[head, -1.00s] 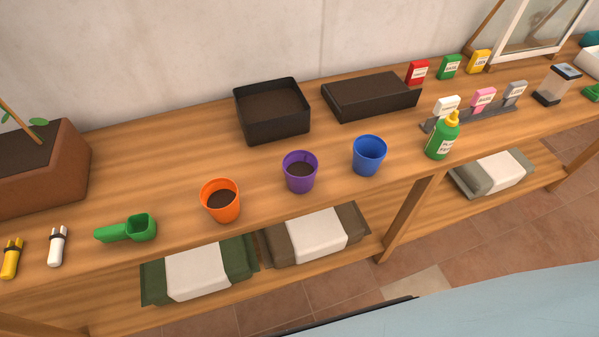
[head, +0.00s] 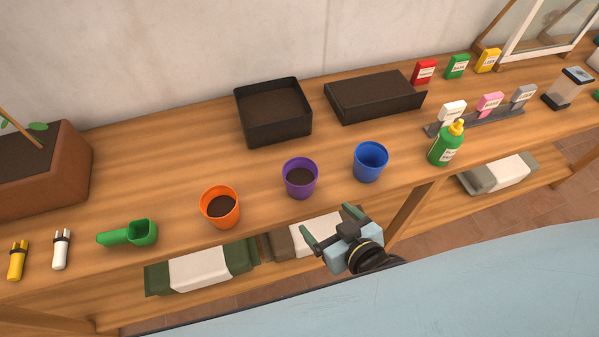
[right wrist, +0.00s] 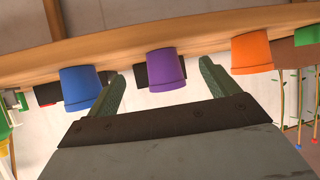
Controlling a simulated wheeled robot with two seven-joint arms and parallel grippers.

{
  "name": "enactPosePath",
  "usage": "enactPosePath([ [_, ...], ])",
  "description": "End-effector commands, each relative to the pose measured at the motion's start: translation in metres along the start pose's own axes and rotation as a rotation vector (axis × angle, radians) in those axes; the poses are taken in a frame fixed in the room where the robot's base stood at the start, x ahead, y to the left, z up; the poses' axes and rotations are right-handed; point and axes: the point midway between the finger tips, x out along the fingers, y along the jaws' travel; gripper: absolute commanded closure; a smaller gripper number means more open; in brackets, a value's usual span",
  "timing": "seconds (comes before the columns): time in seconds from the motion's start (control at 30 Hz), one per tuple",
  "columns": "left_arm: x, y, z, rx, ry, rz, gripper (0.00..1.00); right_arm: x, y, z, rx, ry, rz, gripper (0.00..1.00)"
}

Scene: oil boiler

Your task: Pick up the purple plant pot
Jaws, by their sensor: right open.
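The purple plant pot (head: 300,178) stands upright on the wooden bench in the head view, with dark soil inside. It stands between the orange pot (head: 220,207) and the blue pot (head: 370,162). My right gripper (head: 330,226) is open and empty, in front of the bench edge and to the lower right of the purple pot, apart from it. In the right wrist view, the purple pot (right wrist: 166,71) shows between and beyond the two open fingers (right wrist: 166,82). My left gripper is not in view.
The blue pot (right wrist: 84,90) and orange pot (right wrist: 252,52) flank it closely in the wrist view. A black soil tray (head: 272,137) stands behind. A green scoop (head: 128,233) lies left and a green bottle (head: 446,146) stands right. Folded sacks (head: 200,270) lie on the lower shelf.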

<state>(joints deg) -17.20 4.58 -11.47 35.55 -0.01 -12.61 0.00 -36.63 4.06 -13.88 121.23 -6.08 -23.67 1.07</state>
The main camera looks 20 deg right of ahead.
Motion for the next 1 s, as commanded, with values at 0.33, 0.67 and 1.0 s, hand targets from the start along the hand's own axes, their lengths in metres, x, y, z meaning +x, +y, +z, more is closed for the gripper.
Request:
enactPosePath([
  [0.33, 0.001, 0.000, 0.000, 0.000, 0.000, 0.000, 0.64, 0.013, 0.001, -0.034, 0.004, 0.059, 0.006, 0.13],
  [0.67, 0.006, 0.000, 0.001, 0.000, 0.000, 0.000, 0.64, 0.065, 0.002, -0.035, 0.004, 0.056, 0.006, 0.13],
  [1.0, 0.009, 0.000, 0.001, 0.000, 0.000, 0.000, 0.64, 0.101, 0.001, -0.040, 0.004, 0.057, 0.005, 0.13],
])
